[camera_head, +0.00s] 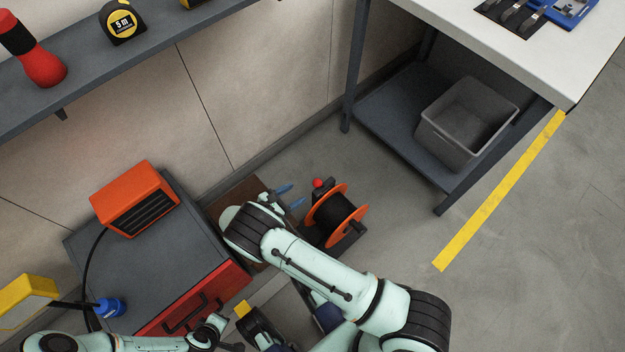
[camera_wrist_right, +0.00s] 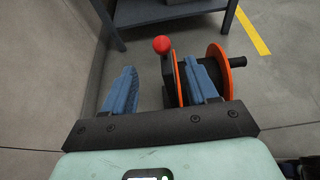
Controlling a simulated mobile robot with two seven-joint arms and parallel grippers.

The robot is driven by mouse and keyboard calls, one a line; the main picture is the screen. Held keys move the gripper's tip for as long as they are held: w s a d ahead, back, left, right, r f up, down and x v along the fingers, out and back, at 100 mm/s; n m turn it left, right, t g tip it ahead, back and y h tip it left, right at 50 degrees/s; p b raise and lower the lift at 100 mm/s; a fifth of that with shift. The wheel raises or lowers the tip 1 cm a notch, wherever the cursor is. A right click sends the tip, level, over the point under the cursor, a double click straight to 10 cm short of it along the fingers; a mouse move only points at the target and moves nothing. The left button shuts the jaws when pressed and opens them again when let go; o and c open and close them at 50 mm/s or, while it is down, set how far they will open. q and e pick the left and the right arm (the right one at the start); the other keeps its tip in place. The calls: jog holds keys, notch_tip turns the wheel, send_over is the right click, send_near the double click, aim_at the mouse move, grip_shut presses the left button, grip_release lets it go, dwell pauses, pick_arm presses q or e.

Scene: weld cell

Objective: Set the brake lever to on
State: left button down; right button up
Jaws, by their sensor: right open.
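The brake lever shows as a red ball knob (camera_head: 318,183) on a short dark arm at the side of a cable reel (camera_head: 338,216) with orange flanges. In the right wrist view the knob (camera_wrist_right: 162,44) lies just beyond the fingertips, roughly midway between them. My right gripper (camera_head: 291,196) is open and empty, its blue fingers spread to the left of the reel. In the wrist view my right gripper (camera_wrist_right: 160,70) has its right finger overlapping the reel; contact cannot be told. I cannot make out my left gripper; only parts of that arm show low at the left.
A grey cabinet (camera_head: 120,265) with a red drawer (camera_head: 195,300) stands to the left and carries an orange box (camera_head: 136,198). A workbench (camera_head: 470,28) with a grey bin (camera_head: 450,142) on its lower shelf stands at upper right. Floor right of the reel is clear, with a yellow stripe (camera_head: 500,190).

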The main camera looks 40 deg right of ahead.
aim_at(316, 183)
jog(key=b+x, duration=0.1)
jog(key=x, duration=1)
jog(key=shift+s+f, duration=0.1)
jog(key=shift+d+f, duration=0.15)
jog(key=shift+d, duration=0.2)
pick_arm(q)
jog(key=shift+a+f, duration=0.25)
jog(key=shift+f, duration=0.3)
jog(key=shift+a+f, duration=0.2)
jog(key=shift+f, duration=0.35)
